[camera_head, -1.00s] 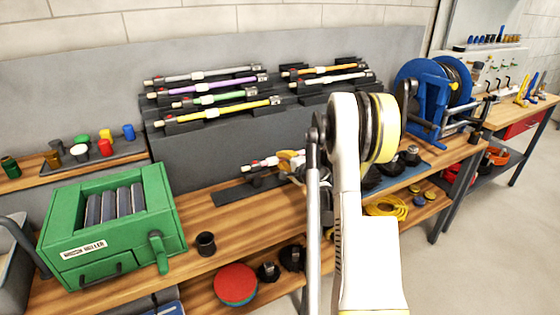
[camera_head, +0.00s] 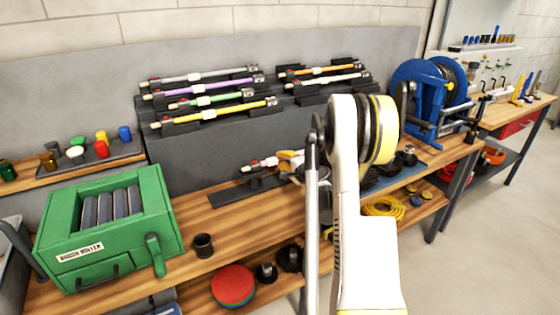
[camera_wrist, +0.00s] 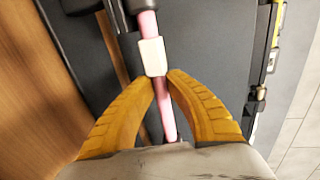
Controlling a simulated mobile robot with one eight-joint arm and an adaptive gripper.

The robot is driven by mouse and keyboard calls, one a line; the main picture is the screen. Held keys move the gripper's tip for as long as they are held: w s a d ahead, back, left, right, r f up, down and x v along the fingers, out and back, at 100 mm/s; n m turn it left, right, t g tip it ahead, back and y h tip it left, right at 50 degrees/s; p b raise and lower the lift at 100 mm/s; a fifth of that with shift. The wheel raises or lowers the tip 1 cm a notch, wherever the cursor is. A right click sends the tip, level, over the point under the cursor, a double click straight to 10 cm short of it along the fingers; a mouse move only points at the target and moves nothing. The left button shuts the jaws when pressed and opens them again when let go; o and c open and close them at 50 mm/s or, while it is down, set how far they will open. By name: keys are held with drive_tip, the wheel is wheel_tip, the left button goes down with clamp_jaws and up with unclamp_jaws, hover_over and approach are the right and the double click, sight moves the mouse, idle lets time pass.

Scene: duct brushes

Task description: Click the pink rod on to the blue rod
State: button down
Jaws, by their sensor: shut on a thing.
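A pink rod (camera_wrist: 148,22) with a white collar (camera_wrist: 152,57) runs between the yellow fingers of my gripper (camera_wrist: 163,82) in the wrist view. The fingers are shut on it just by the collar. The rod's upper end in that view passes by dark holders. In the head view my gripper (camera_head: 291,160) is low over the workbench, partly hidden by my arm. A white and red rod end (camera_head: 258,164) sticks out to its left, above a dark base plate. I cannot make out a blue rod in either view; whether the pink rod touches one is hidden.
A stepped dark rack (camera_head: 215,140) behind holds several coloured rods. A green roller box (camera_head: 108,228) and a small black cup (camera_head: 203,245) stand to the left. A blue reel (camera_head: 418,90) stands to the right. The bench front (camera_head: 235,215) is partly clear.

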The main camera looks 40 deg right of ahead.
drive_tip(key=shift+d, duration=0.25)
drive_tip(key=shift+s+d, duration=0.15)
drive_tip(key=shift+d, duration=0.15)
drive_tip(key=shift+d, duration=0.15)
drive_tip(key=c, duration=1.4)
unclamp_jaws()
drive_tip(key=shift+s, duration=0.15)
